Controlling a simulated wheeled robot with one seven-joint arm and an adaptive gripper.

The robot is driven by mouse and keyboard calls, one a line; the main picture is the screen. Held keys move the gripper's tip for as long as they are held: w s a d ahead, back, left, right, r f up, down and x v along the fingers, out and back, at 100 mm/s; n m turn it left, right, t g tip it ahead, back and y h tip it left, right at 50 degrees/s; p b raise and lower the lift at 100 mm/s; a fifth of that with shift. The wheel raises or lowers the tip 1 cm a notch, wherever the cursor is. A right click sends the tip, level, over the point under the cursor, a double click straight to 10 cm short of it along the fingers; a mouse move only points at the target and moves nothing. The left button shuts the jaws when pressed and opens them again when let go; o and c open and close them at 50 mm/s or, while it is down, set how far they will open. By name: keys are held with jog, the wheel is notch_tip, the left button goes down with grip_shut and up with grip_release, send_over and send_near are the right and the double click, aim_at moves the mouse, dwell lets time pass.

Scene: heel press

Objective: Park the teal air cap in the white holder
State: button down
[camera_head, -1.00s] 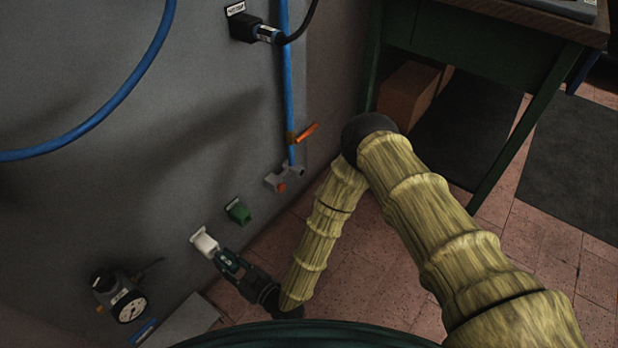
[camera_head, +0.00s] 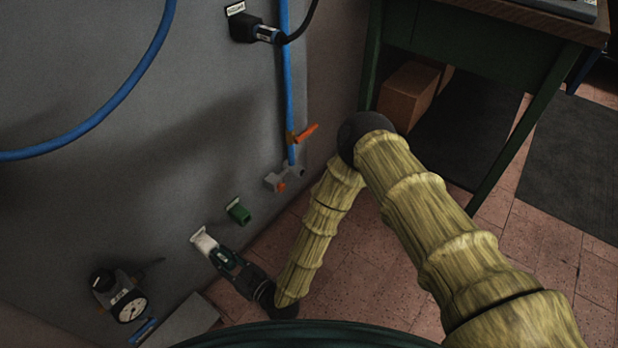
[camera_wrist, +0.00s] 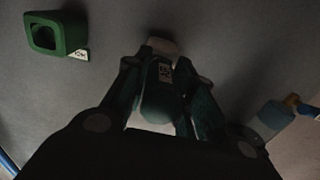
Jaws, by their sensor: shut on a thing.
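The white holder (camera_head: 204,242) is fixed low on the grey wall panel. Its pale top also shows beyond the fingertips in the wrist view (camera_wrist: 162,45). My gripper (camera_head: 222,257) is at the holder's front, low by the wall. The cap lies between the fingers and points toward the holder. The fingers hide the contact, so I cannot tell whether the cap is seated in the holder.
A green holder (camera_head: 238,211) is on the panel just right of the white one. A valve with an orange handle (camera_head: 305,132) is further right. A gauge (camera_head: 127,304) is at lower left. A green-legged table (camera_head: 490,60) stands at upper right.

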jog(key=shift+w+a, duration=0.25)
jog(key=shift+a, duration=0.05)
jog(key=c, duration=1.1)
grip_release()
